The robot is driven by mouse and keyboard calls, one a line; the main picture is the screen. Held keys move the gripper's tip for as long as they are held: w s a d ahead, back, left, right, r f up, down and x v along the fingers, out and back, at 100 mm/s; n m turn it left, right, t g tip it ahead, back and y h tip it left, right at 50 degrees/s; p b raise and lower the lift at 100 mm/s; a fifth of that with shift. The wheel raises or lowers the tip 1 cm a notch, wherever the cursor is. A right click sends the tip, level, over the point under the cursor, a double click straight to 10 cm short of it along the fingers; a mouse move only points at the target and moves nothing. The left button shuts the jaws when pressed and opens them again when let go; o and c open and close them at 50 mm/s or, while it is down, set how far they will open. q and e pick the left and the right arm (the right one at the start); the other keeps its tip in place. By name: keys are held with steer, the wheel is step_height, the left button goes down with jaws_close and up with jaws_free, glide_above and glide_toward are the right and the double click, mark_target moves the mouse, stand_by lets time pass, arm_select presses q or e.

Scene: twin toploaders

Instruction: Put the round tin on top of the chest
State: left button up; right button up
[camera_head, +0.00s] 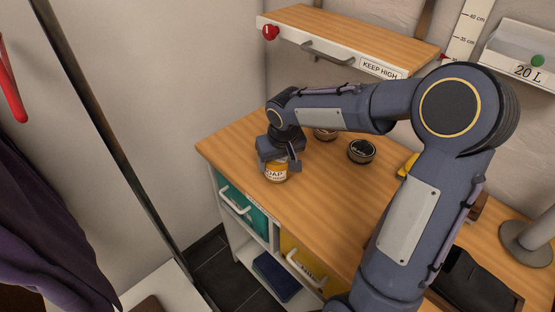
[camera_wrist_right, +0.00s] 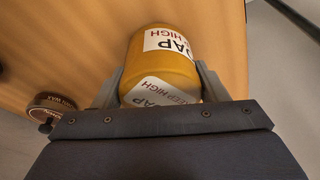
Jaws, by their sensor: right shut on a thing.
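My right gripper (camera_head: 277,168) is shut on a yellow jar (camera_head: 276,174) labelled "SOAP" at the front left of the wooden-topped chest (camera_head: 240,135). In the right wrist view, the jar (camera_wrist_right: 162,65) sits between the two fingers (camera_wrist_right: 160,88); I cannot tell if it rests on the top. A round black tin (camera_head: 361,151) lies on the chest top, right of the gripper. A second, brownish round tin (camera_head: 325,134) is partly hidden behind my right arm. One round tin with "WAX" on its side (camera_wrist_right: 50,107) shows at left in the wrist view. My left gripper is not in view.
A wall unit (camera_head: 345,35) marked "KEEP HIGH" hangs behind the chest. The chest front has a teal drawer (camera_head: 240,212) and a yellow drawer (camera_head: 300,262). A grey stand (camera_head: 527,242) and a dark tray (camera_head: 470,285) are at right. The chest's front middle is clear.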

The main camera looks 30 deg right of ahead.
steer(key=shift+f, duration=0.15)
steer(key=o, duration=1.2)
steer(key=shift+r, duration=0.35)
steer(key=v, duration=1.1)
steer(key=shift+r+p, duration=0.15)
steer(key=shift+p, duration=0.25)
steer(key=s+a+f+t+y, duration=0.1)
steer(key=s+a+f+y, duration=0.1)
steer(key=s, duration=0.8)
steer(key=s+a+f+t+y, duration=0.1)
steer(key=s+a+f+y, duration=0.1)
steer(key=s, duration=0.9)
steer(key=shift+a+f, duration=0.55)
steer(key=shift+a, duration=0.35)
